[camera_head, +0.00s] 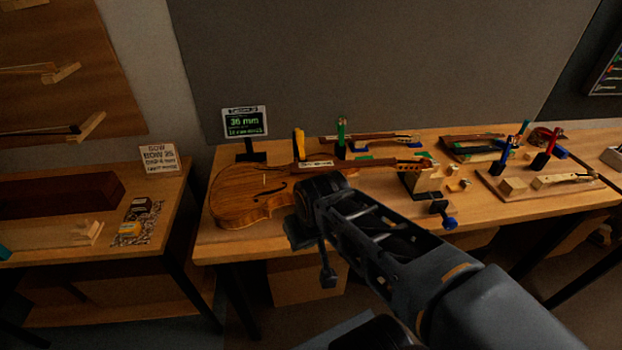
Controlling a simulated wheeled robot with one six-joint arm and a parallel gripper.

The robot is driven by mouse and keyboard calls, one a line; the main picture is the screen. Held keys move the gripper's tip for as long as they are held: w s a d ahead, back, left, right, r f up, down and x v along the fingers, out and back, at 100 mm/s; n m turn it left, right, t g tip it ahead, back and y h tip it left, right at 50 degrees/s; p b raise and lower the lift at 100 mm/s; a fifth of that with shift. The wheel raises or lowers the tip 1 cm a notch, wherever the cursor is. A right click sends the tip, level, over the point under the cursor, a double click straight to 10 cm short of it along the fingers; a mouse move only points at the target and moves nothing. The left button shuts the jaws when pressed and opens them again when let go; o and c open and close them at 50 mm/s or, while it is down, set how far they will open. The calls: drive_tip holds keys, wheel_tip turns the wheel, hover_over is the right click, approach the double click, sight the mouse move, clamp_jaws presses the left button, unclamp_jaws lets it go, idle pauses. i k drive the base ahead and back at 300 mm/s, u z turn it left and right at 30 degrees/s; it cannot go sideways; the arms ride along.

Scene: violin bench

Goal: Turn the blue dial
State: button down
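A small blue round knob (449,222), which looks like the blue dial, sits at the front edge of the bench on a dark fitting, right of my arm. It is small in the picture, and its markings cannot be read. My gripper (312,255) is at the end of my dark arm, in front of the violin (240,194) and left of the blue knob. It is clearly apart from the knob. Its fingers are dark and partly hidden, so their opening cannot be made out. My arm hides part of the violin and the bench's front edge.
The wooden bench (222,246) holds a display reading 36 mm (244,122), a green-handled tool (341,134), a wooden block (424,180) and a board with a violin neck (540,192). A side table (35,228) stands left. Room in front of the knob looks free.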

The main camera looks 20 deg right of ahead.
sight(448, 224)
drive_tip(key=u, duration=0.05)
drive_tip(key=k, duration=1.1)
drive_tip(key=z, duration=0.35)
